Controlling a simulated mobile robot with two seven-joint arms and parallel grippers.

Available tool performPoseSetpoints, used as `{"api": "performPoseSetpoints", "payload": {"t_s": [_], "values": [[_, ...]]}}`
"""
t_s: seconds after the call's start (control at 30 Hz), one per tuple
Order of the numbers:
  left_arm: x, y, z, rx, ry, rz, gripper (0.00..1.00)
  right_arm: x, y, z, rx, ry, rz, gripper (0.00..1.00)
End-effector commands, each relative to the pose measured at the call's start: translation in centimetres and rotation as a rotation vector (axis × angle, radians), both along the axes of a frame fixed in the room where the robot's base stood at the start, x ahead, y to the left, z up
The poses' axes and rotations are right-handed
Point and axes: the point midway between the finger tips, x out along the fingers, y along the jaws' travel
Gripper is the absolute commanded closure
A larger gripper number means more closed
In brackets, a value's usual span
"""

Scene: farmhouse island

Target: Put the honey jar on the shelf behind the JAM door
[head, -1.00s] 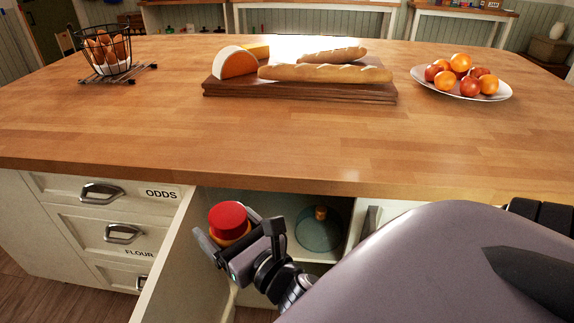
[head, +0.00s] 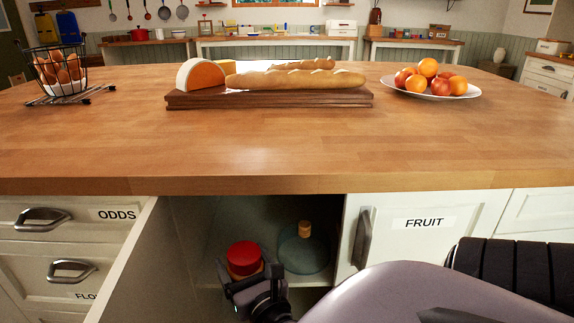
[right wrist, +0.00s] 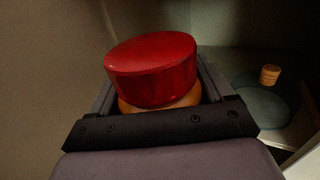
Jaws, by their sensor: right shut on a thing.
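The honey jar has a red lid (head: 244,256) and an orange body, and it is upright. My right gripper (head: 245,274) is shut on the jar, at the mouth of an open cupboard under the island top. In the right wrist view the jar (right wrist: 152,70) stands between the fingers, with the lid above them. The cupboard door (head: 128,262) is swung open to the left, and any label on it is not visible. A shelf inside holds a glass vessel with a cork (head: 304,246), right of the jar. My left gripper is not in view.
The FRUIT door (head: 422,226) is closed, right of the opening. ODDS (head: 60,222) and FLOUR drawers are on the left. The island top (head: 290,150) overhangs the opening and carries an egg basket (head: 62,75), a bread board (head: 270,99) and a fruit plate (head: 430,95).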

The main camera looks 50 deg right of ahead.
Motion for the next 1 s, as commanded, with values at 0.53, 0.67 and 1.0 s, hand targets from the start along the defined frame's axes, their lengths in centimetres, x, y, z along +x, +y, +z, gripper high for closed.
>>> {"api": "performPoseSetpoints", "payload": {"t_s": [0.53,0.67,1.0], "values": [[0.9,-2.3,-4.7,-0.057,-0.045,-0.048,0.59,-2.1,-6.7,-9.3,-0.004,-0.005,-0.252,0.72],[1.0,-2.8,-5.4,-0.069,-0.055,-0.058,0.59,-2.7,-8.0,-10.8,-0.003,-0.004,-0.305,0.72],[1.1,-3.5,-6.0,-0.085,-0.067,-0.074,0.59,-3.6,-9.8,-12.5,-0.002,-0.004,-0.376,0.72]]}}
